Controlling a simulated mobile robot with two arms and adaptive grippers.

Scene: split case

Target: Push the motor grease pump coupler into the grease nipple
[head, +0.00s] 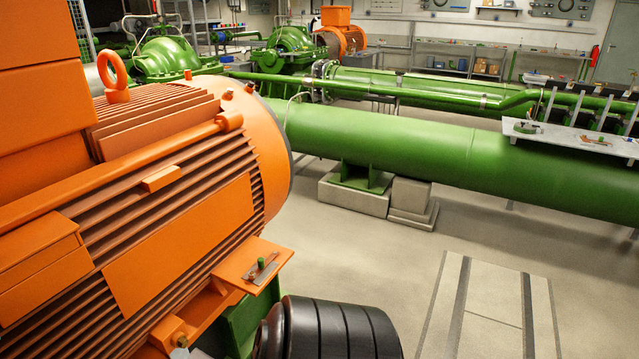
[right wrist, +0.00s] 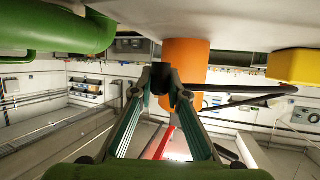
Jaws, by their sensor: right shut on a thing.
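In the right wrist view my right gripper (right wrist: 172,88) is shut on a small dark piece (right wrist: 160,76), which looks like the coupler of the grease pump. A black hose (right wrist: 255,94) shows to the right of the fingertips. An orange cylinder (right wrist: 186,54) is behind the fingertips; I cannot tell what it belongs to. In the head view the big orange motor (head: 180,240) fills the left side. A small fitting (head: 181,341) shows low on its foot, but I cannot tell if it is the grease nipple. Neither of my grippers shows in the head view.
A black ribbed cylinder (head: 335,330) is at the bottom of the head view. A thick green pipe (head: 440,155) crosses behind the motor on concrete blocks (head: 355,193). The floor (head: 390,270) right of the motor is open. A yellow block (right wrist: 294,67) is at the wrist view's upper right.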

